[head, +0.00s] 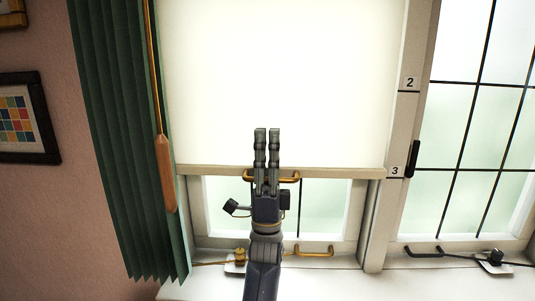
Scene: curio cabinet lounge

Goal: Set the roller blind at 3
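The cream roller blind (210,90) hangs over the left window. Its bottom bar (345,173) is about level with the label 3 (395,171) on the frame post; the label 2 (410,83) is higher up. A brass handle (292,178) is at the bar. My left gripper (267,132) points up in front of the bar and handle, its fingertips over the blind cloth. Its fingers are close together with only a thin slit between them. They hide the handle's middle, and I cannot tell whether they touch it. My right gripper is not in view.
A green curtain (130,130) and a cord with a wooden pull (165,175) hang at the left. A lower brass handle (315,252) is on the sash. Window stays (240,258) lie along the sill. A gridded window (470,140) is at the right.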

